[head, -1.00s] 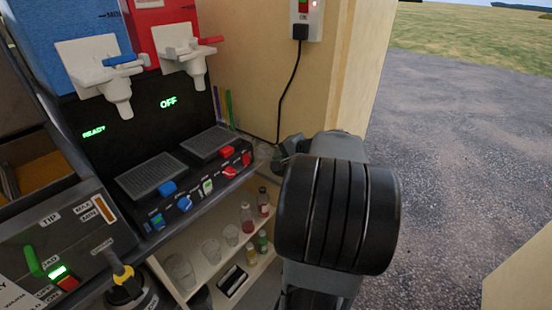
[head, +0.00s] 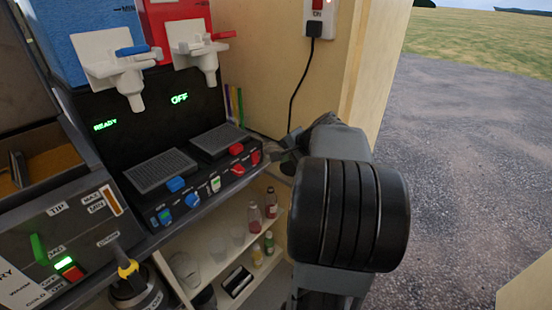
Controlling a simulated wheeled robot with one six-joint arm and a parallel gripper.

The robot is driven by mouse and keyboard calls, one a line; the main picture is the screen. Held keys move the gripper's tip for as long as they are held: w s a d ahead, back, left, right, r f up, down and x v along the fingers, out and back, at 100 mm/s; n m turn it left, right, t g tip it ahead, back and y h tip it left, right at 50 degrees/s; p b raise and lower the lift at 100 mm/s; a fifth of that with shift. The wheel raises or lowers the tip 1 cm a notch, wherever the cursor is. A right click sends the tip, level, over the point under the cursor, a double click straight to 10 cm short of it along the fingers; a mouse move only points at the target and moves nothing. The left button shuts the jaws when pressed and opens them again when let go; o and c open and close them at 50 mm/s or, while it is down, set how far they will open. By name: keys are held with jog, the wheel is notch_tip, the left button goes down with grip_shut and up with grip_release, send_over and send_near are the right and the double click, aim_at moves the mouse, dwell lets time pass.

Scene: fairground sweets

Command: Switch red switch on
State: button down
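The drinks machine's front panel (head: 205,192) carries a row of blue and red controls. A small red switch (head: 255,158) is at its right end, with a red knob (head: 238,169) beside it. The right display (head: 180,98) reads OFF in green, above the red side. My gripper (head: 283,152) is just right of the panel's right end, close to the red switch, with a small gap seen in the picture. My wrist hides much of the gripper. Its fingers are small and dark, so I cannot tell whether they are open.
The left display (head: 105,125) reads READY. Blue controls (head: 192,200) are on the left of the panel. A shelf below (head: 215,268) holds cups and small bottles. A yellowish wall (head: 275,70) with a socket (head: 319,18) and hanging cable stands behind my gripper. Open ground lies right.

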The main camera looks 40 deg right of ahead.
aim_at(255, 158)
jog(key=shift+w+a+r+b+x, duration=0.1)
jog(key=shift+w+r+x, duration=0.2)
jog(key=shift+x, duration=1.7)
jog(key=shift+w+a+r+b+x, duration=0.1)
jog(key=shift+w+r+x, duration=0.2)
jog(key=shift+x, duration=1.7)
jog(key=shift+w+a+r+b+x, duration=0.1)
jog(key=shift+w+r+x, duration=0.2)
jog(key=shift+x, duration=1.65)
jog(key=shift+d, duration=0.1)
